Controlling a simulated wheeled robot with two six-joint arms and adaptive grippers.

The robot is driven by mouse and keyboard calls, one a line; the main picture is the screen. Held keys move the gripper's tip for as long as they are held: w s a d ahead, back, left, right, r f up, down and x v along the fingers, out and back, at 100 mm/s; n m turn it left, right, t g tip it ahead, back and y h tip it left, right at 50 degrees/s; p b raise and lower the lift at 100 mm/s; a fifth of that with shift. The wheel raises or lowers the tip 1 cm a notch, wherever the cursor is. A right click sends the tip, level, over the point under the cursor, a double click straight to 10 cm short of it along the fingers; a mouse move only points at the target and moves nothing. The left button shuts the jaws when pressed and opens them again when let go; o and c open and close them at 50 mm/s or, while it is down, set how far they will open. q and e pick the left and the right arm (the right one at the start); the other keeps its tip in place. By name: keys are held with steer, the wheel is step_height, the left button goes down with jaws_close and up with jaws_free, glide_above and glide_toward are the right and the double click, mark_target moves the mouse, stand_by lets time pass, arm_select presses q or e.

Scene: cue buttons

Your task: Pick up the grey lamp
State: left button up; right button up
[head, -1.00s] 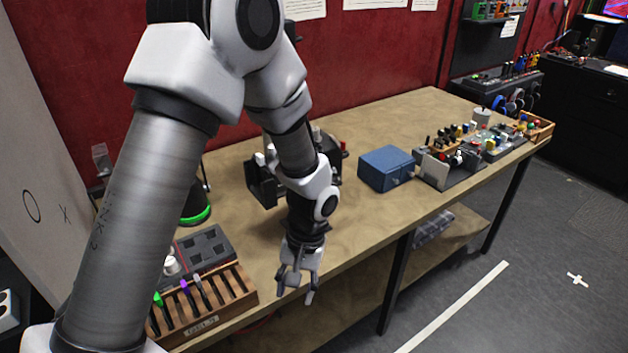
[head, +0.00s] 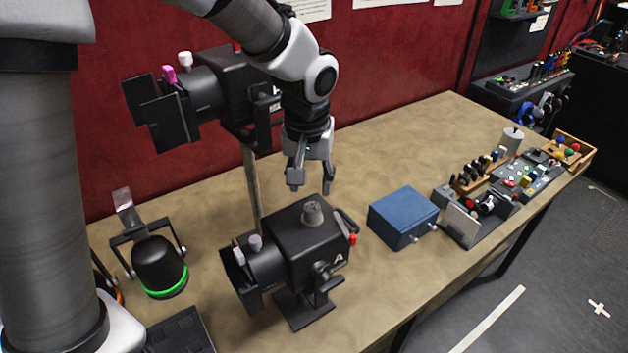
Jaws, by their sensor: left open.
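No lamp in the head view is plainly grey all over, so I cannot tell which one is the grey lamp. A black stage lamp (head: 305,245) with grey and red knobs stands on the table. A second black stage lamp (head: 205,92) with pink, white and red knobs is raised on a pole behind it. A small black lamp (head: 160,262) with a green ring sits at the left. My left gripper (head: 312,180) points down, open and empty. It appears above the front stage lamp and right of the raised one, touching neither. My right gripper is out of view.
A blue box (head: 403,216) stands right of the front stage lamp. Farther right are a device with a grey panel (head: 462,222), a grey cylinder (head: 512,138), a control panel (head: 527,177) and a wooden tray (head: 580,160). Bare tabletop (head: 385,160) lies behind the blue box.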

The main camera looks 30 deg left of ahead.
mark_target(312, 208)
arm_select(q)
steer(key=shift+w+a+f, duration=0.15)
steer(key=shift+w+f, duration=0.1)
steer(key=shift+f, duration=0.05)
steer(key=f+p, duration=0.1)
steer(key=s+f+p, duration=0.1)
steer(key=d+f, duration=0.1)
steer(key=shift+s+d+f+p, duration=0.1)
steer(key=shift+s+f+p, duration=0.2)
steer(key=shift+f+p, duration=0.1)
steer(key=f, duration=0.1)
steer(key=w+a+f, duration=0.1)
steer(key=shift+w+f, duration=0.15)
steer(key=shift+f, duration=0.15)
steer(key=shift+w+f, duration=0.15)
steer(key=shift+w, duration=0.05)
steer(key=shift+s+d+r, duration=0.25)
steer(key=shift+s+d, duration=0.05)
steer(key=shift+s, duration=0.15)
jaws_close()
steer(key=shift+w, duration=0.1)
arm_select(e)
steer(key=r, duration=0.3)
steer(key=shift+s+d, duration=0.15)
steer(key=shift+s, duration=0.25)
